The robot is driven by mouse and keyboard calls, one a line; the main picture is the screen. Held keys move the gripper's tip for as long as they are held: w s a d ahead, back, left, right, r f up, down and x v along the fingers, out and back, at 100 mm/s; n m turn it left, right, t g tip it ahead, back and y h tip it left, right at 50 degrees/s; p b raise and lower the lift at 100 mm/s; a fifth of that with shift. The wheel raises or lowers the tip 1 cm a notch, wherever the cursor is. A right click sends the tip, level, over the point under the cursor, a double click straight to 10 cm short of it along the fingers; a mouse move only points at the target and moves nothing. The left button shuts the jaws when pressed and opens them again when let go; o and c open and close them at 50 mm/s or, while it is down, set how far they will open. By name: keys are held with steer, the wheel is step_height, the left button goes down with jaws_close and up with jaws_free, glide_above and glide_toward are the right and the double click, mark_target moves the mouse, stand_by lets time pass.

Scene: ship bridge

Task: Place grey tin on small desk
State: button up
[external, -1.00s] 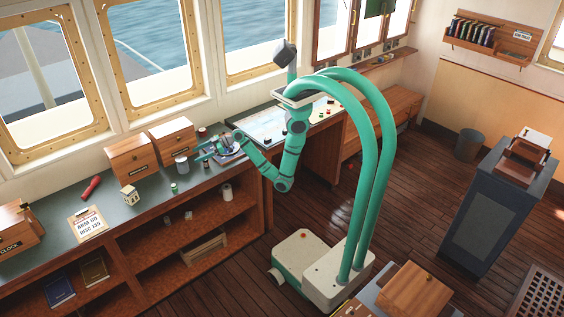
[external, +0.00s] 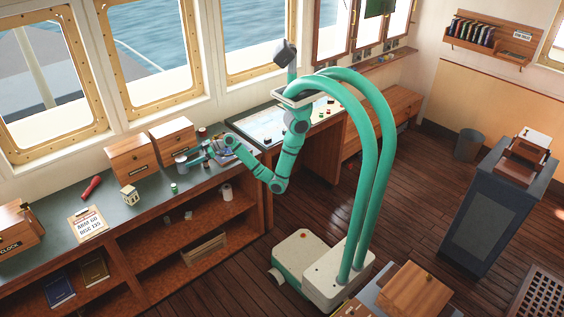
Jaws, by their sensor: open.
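The grey tin (external: 181,160) is a small upright cylinder on the dark green counter top (external: 152,192), in front of the wooden boxes. My gripper (external: 190,163) is open, low over the counter at the right side of the tin, its fingers pointing left towards it. The view is too small to tell whether the fingers are around the tin or only beside it. A small desk (external: 366,296) may be the one cut off at the bottom edge, with a wooden box on it; I cannot be sure that it is the desk named.
Two wooden boxes (external: 128,156) (external: 172,138) stand behind the tin. A small green-topped item (external: 174,188), a cream lantern-like object (external: 130,196) and a red object (external: 91,187) are to its left. A dark pedestal (external: 490,215) stands at right. Wooden floor is open between.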

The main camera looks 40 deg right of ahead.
mark_target(182, 161)
steer(key=shift+x, duration=2.65)
steer(key=shift+w, duration=0.15)
steer(key=c, duration=1.4)
steer(key=shift+r, duration=0.15)
